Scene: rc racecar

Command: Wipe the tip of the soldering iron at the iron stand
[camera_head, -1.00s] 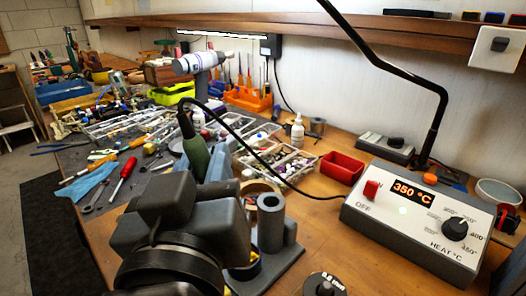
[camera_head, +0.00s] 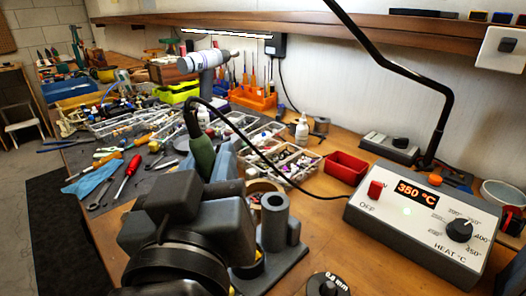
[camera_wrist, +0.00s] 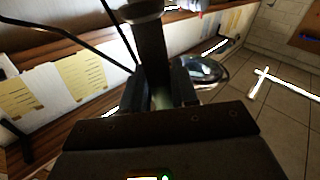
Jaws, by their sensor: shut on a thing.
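The soldering iron (camera_head: 201,150) has a green handle, with its black cable rising from the top and looping to the station. My gripper (camera_head: 223,163) is shut on the handle, which stands nearly upright. In the wrist view, the dark handle (camera_wrist: 152,52) rises between my gripper's two fingers (camera_wrist: 158,95). The iron's tip is hidden behind my wrist in the head view and does not show in the wrist view. The iron stand (camera_head: 275,220), a grey upright tube on a flat base, is just right of my wrist, partly covered by it.
The soldering station (camera_head: 415,225) at right reads 350 °C. A red bin (camera_head: 346,166), a compartment tray (camera_head: 290,165) and a solder spool marked 0.8 mm (camera_head: 328,285) surround the stand. Tools lie on the dark mat at left. Bare wood lies between stand and station.

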